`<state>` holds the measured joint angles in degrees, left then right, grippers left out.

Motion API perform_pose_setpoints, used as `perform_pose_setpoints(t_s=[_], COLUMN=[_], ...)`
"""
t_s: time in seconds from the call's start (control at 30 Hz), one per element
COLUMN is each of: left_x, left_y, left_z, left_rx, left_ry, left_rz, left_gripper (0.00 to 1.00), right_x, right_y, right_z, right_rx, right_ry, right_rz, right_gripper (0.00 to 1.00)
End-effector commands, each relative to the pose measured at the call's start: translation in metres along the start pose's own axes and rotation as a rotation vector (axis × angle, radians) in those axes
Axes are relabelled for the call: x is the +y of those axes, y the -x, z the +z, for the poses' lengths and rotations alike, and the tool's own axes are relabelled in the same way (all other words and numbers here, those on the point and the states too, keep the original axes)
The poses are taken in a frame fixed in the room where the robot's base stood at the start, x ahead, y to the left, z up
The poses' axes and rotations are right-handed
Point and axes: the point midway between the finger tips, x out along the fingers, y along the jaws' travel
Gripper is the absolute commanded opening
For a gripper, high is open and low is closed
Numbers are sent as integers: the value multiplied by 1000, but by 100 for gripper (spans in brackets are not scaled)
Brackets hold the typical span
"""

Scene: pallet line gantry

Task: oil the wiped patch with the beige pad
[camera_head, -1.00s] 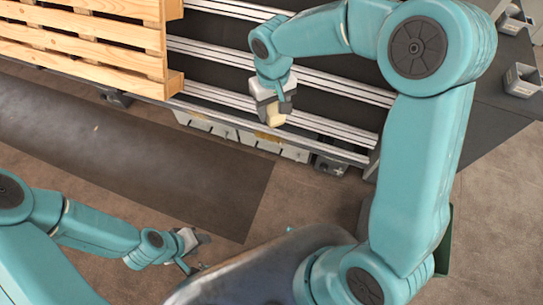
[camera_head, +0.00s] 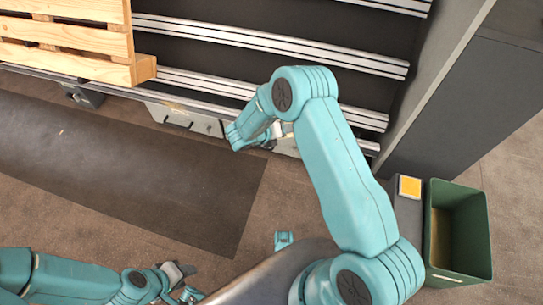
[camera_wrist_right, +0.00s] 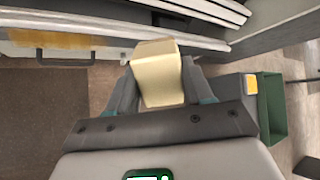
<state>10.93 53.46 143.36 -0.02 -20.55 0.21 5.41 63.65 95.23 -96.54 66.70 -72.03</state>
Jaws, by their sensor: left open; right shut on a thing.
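The beige pad (camera_wrist_right: 158,75) is a small block between the two fingers of my right gripper (camera_wrist_right: 160,88) in the right wrist view, and the jaws are shut on it. In the head view my right arm hides the pad and most of this gripper, in front of the rail bed's edge. A yellow-brown patch (camera_wrist_right: 48,39) shows on a pale panel at the upper left of the wrist view, apart from the pad. I cannot tell whether it is the wiped patch. My left gripper (camera_head: 186,284) is open and empty at the bottom of the head view.
A wooden pallet (camera_head: 70,45) lies on the rails (camera_head: 260,40) at upper left. A dark mat (camera_head: 120,170) covers the floor in front. At right stand a green bin (camera_head: 460,273) and a grey stand with a yellow square (camera_head: 410,187). A dark handle (camera_wrist_right: 50,61) sticks out below the patch.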

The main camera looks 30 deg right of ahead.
Motion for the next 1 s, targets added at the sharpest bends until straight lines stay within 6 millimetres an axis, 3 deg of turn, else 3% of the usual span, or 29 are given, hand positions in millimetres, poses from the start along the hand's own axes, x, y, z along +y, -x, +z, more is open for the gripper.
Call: perform_pose_setpoints(t_s=[0.03,0.1,0.3,0.53,1.0], left_x=[-8,-13,-21,-24,-33], left_y=[-22,-35,-54,-60,-80], left_z=[-1,-1,-2,-3,-11], left_rx=[2,3,5,8,30], left_ry=[2,3,5,8,16], left_rz=[0,0,-1,-1,-2], left_gripper=[43,43,43,43,43], right_x=[21,41,78,88,97], right_y=[-20,-32,-49,-58,-100], right_z=[-19,-29,-46,-45,-26], right_rx=[-71,-177,-381,-436,-434], right_ry=[65,135,250,273,273], right_rz=[25,64,142,165,163], right_gripper=[27,27,27,27,27])
